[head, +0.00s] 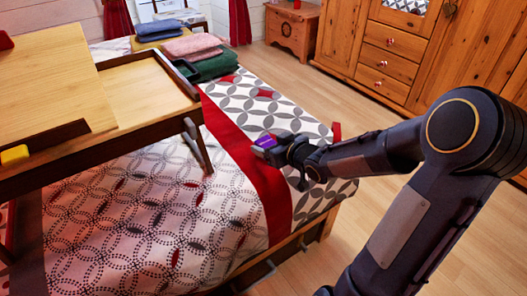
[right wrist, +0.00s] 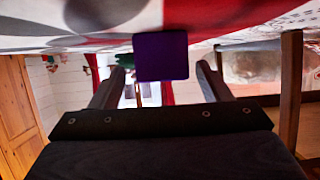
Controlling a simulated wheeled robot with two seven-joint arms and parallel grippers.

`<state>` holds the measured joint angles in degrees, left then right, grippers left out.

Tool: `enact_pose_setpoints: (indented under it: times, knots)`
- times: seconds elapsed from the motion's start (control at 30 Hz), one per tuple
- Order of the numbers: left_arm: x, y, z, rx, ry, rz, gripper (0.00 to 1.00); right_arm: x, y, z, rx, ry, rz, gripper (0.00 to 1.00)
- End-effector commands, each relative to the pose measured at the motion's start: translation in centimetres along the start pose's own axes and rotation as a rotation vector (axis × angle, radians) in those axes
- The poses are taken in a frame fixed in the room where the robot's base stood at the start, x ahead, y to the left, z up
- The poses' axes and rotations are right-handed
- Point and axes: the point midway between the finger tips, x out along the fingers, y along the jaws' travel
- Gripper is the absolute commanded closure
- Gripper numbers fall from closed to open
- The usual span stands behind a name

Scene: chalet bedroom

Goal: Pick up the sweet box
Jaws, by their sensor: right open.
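The sweet box looks to be a small purple box (head: 266,142) on the bed, at the red runner. It also shows in the right wrist view as a dark purple block (right wrist: 160,56) at top centre. My right gripper (head: 273,147) is open, low over the bed and right at the box. In the right wrist view its two fingers (right wrist: 160,72) stand to either side of the box, with a visible gap on each side. The fingers partly hide the box in the head view. My left gripper is not in view.
A wooden bed table (head: 150,92) stands on the bed at left, its leg left of the box. Folded pink (head: 192,45) and green textiles lie behind. Patterned bedding (head: 150,225) in front is clear.

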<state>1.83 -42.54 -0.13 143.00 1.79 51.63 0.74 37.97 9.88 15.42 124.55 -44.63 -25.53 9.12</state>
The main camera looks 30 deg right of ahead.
Motion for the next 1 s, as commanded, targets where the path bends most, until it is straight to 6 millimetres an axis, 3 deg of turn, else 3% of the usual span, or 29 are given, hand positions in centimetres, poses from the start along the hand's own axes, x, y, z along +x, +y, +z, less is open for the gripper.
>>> enact_pose_setpoints:
  times: [0.1, 0.2, 0.53, 0.9, 1.0]
  knots:
    - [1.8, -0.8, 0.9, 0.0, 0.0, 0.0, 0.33, 2.3, -0.5, 0.5, 0.0, 0.002, -0.004, 0.29]
    - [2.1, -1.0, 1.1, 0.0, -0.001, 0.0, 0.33, 3.4, -0.4, 0.3, -0.001, 0.001, -0.002, 0.29]
    - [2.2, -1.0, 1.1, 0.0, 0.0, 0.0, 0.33, 3.9, -0.3, -0.1, 0.0, 0.0, 0.0, 0.29]
    - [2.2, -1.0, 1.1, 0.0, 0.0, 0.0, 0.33, 3.9, -0.3, 0.0, 0.0, -0.001, 0.0, 0.77]
    - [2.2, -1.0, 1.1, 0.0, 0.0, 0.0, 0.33, 3.9, -0.3, -0.1, 0.0, 0.0, 0.0, 0.77]
